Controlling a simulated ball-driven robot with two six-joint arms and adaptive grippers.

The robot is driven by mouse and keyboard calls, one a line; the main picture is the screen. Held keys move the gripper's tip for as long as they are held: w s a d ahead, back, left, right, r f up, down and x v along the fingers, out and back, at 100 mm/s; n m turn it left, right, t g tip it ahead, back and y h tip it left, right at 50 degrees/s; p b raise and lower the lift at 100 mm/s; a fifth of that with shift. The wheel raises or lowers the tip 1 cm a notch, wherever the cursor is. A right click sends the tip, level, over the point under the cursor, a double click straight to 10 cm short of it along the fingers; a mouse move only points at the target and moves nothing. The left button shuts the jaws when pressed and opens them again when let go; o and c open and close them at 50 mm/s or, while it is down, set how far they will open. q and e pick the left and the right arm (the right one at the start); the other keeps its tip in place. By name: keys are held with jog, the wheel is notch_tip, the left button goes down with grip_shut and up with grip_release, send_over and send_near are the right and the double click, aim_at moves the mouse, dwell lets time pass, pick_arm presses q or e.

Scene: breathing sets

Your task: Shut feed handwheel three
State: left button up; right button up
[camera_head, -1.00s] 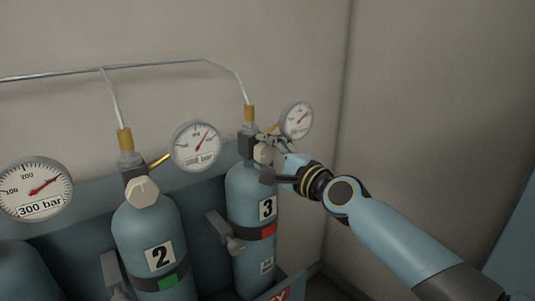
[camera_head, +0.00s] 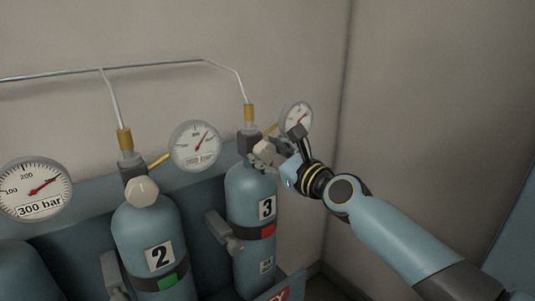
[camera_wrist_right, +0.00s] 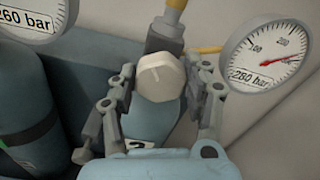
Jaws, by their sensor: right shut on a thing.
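Cylinder three (camera_head: 250,190) is a blue bottle with a "3" label and a red tag on its dark band. Its pale faceted handwheel (camera_head: 264,150) sits on the dark valve at the top, facing my right arm. My right gripper (camera_head: 277,148) is at this handwheel, shut on it. In the right wrist view the handwheel (camera_wrist_right: 156,77) lies between the two grey fingers, with a slightly tilted mark line on its face. The fingers hide part of the valve in the head view. My left gripper is not in view.
Cylinder two (camera_head: 150,226), with a green tag and its own handwheel (camera_head: 142,191), stands to the left. Round gauges (camera_head: 195,146) and (camera_head: 297,116) sit behind. A thin pipe (camera_head: 150,67) runs above. The corner walls bound the right side.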

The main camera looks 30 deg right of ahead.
jog(key=m, duration=0.6)
jog(key=shift+d+f+m, duration=0.1)
jog(key=shift+f+m, duration=0.05)
jog(key=shift+m, duration=0.15)
dwell(0.3)
jog(key=o, duration=1.2)
jog(key=shift+c, duration=0.2)
jog(key=shift+s, duration=0.15)
jog(key=s+d, duration=0.1)
jog(key=s, duration=0.6)
